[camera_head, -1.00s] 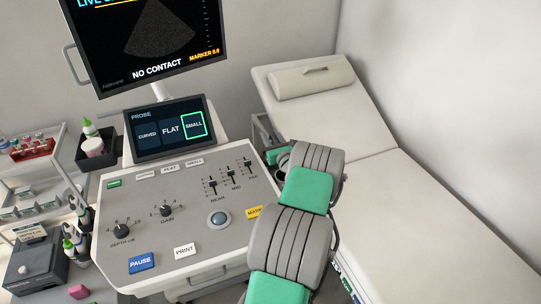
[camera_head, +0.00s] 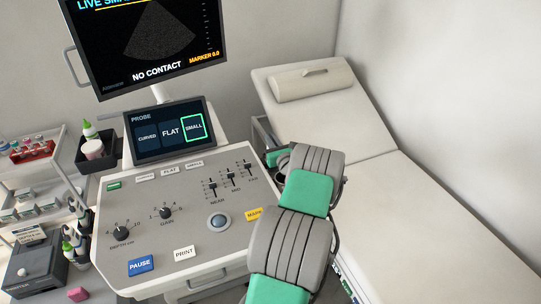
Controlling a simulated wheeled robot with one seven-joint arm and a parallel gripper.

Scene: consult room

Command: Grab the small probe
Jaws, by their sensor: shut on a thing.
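The small probe cannot be made out in this view. My arm, grey with green pads, reaches up from the bottom past the right side of the ultrasound console (camera_head: 190,215). My gripper's fingers are not visible; the far end of the arm hides behind its own links, near the console's right edge. On the console's touch screen (camera_head: 168,133), the SMALL tile (camera_head: 194,128) is outlined in green, beside CURVED and FLAT. The monitor (camera_head: 150,35) above reads NO CONTACT.
A cream exam couch (camera_head: 390,200) with a pillow (camera_head: 313,82) lies to the right of my arm. At the left stand a cart with bottles, a dark bin (camera_head: 97,152) and a grey box (camera_head: 35,272). A pink block (camera_head: 78,294) lies at the bottom left.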

